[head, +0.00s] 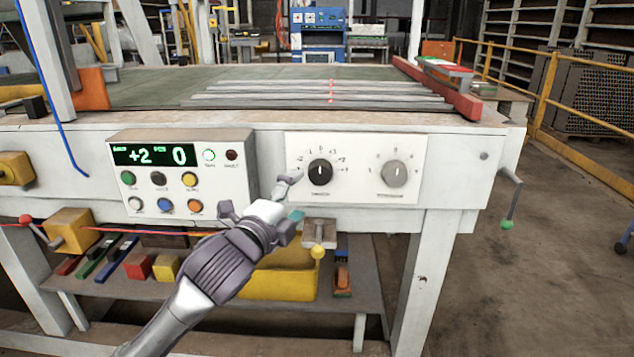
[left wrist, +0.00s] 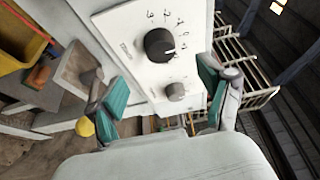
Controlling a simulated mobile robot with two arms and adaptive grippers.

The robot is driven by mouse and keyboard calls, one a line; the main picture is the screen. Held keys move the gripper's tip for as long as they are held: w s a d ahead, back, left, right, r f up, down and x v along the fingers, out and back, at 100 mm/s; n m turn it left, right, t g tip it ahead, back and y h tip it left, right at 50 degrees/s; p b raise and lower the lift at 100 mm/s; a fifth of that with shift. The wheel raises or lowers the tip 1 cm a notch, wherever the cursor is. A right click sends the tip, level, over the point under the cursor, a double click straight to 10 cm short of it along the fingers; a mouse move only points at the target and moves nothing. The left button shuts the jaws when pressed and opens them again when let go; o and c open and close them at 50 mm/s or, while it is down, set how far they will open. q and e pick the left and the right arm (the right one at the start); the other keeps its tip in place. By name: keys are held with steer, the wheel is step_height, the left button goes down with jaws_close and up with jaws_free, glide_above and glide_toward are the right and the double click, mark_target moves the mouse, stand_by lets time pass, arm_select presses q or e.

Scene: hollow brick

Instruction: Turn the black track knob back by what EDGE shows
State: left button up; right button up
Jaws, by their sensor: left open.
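The black track knob (head: 320,172) is on a white panel at the table front, with a numbered scale around it. Its white pointer is roughly upward, near the top of the scale. In the left wrist view the knob (left wrist: 159,45) lies ahead of the fingers. The green display (head: 152,155) reads +2 and 0; its small labels are hard to read. My left gripper (head: 292,197) is open and empty, just left of and below the knob, apart from it. Its teal-padded fingers (left wrist: 163,88) are spread wide. My right gripper is not in view.
A grey knob (head: 394,174) sits right of the black one. Coloured buttons (head: 165,192) are under the display. A small lever with a yellow ball (head: 318,251) sticks out below the panel. A yellow bin (head: 285,280) stands on the lower shelf.

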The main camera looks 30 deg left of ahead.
mark_target(317, 176)
arm_select(q)
steer(key=w, duration=0.3)
steer(key=w+a, duration=0.1)
steer(key=w, duration=0.5)
steer(key=shift+w+a, duration=0.2)
steer(key=shift+w, duration=0.2)
steer(key=shift+c, duration=0.3)
steer(key=c, duration=1.1)
